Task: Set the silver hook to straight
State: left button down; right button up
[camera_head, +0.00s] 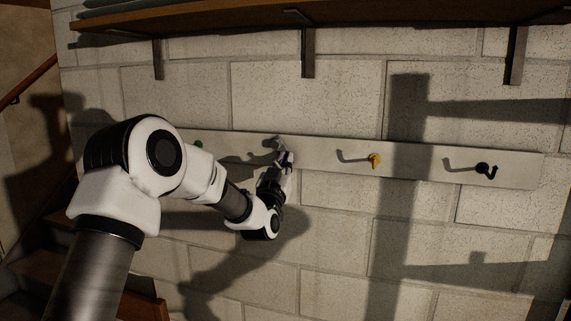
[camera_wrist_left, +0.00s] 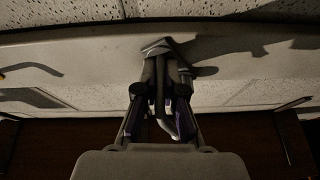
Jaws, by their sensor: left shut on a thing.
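The silver hook (camera_head: 277,145) is on a pale board (camera_head: 330,152) fixed to the block wall, between the green and yellow hooks. My left gripper (camera_head: 287,160) reaches it from below and is shut on it, covering much of it. In the left wrist view the fingers (camera_wrist_left: 164,80) are closed around the silver hook (camera_wrist_left: 157,46). Its base shows against the board, and a grey bent part shows between the fingers. The hook's exact angle is hard to tell behind the fingers. My right gripper is not in view.
A yellow hook (camera_head: 374,160) and a black hook (camera_head: 485,169) are to the right on the board. A green hook (camera_head: 198,144) is to the left, partly behind my arm. A wooden shelf (camera_head: 230,18) on brackets (camera_head: 308,60) is above.

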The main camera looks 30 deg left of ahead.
pick_arm(q)
jog(key=m+h+b, duration=0.1)
jog(key=m, duration=0.1)
jog(key=a+m+h+b, duration=0.1)
jog(key=m+b, duration=0.1)
jog(key=f+m+h+b, duration=0.1)
jog(key=m, duration=0.1)
jog(key=shift+s+a+f+m, duration=0.1)
jog(key=shift+s+a+m, duration=0.1)
jog(key=shift+a+m, duration=0.15)
jog(key=shift+s+a+m+h+b, duration=0.1)
jog(key=shift+a+m+h+b, duration=0.1)
jog(key=shift+m+h+b, duration=0.35)
jog(key=shift+a+m+h+b, duration=0.15)
jog(key=shift+m+h+b, duration=0.1)
jog(key=shift+m, duration=0.55)
jog(key=c, duration=1.3)
grip_release()
jog(key=shift+o, duration=0.2)
jog(key=shift+s, duration=0.1)
